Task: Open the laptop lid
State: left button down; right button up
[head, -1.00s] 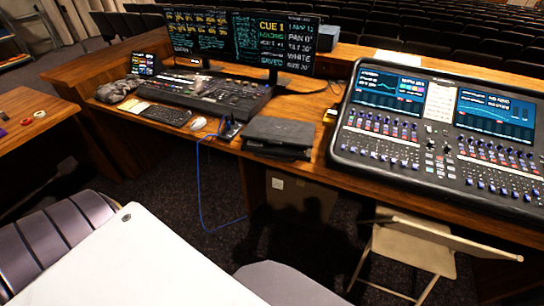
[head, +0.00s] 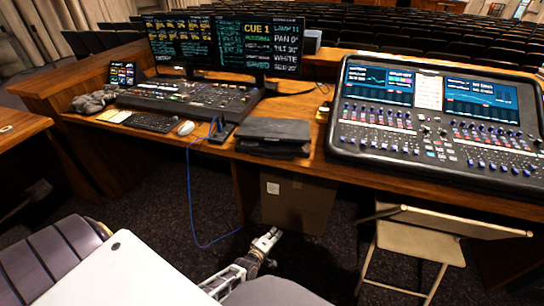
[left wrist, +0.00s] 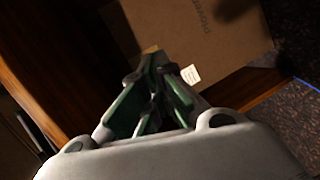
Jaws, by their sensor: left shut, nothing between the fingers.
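The laptop (head: 274,134) is dark and closed. It lies on the wooden desk between the lighting console and the large mixer in the head view. My left gripper (head: 270,237) is low in front of the desk, below desk height and well apart from the laptop. Its fingers are shut and empty; in the left wrist view the gripper (left wrist: 158,75) points toward a cardboard box (left wrist: 200,40). The laptop does not show in the left wrist view. My right gripper is in neither view.
The cardboard box (head: 296,200) stands under the desk. A folding chair (head: 420,240) is at the right, in front of the large mixer (head: 435,115). A blue cable (head: 190,190) hangs from the desk edge. The lighting console (head: 190,98) and mouse (head: 186,128) are left of the laptop.

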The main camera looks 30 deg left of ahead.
pick_arm(q)
jog(key=w+a+r+n+t+y+b, duration=0.2)
jog(key=r+n+y+b, duration=0.1)
jog(key=r+n, duration=0.5)
jog(key=w+a+r+n+t+y+b, duration=0.2)
jog(key=r+n+b, duration=0.3)
jog(key=r+n, duration=0.3)
jog(key=w+a+r+n+t+y+b, duration=0.2)
jog(key=r+n, duration=0.6)
jog(key=r, duration=0.4)
jog(key=t+y+b, duration=0.1)
jog(key=y+b, duration=0.1)
jog(key=shift+w+a+r+n+t+y, duration=0.25)
jog(key=shift+w+r+n+t+y, duration=0.05)
jog(key=shift+w+r+t+y, duration=0.1)
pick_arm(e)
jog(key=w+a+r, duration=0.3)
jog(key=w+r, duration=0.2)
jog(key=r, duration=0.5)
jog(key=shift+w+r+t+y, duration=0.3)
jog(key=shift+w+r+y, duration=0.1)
pick_arm(q)
jog(key=shift+x, duration=4.9)
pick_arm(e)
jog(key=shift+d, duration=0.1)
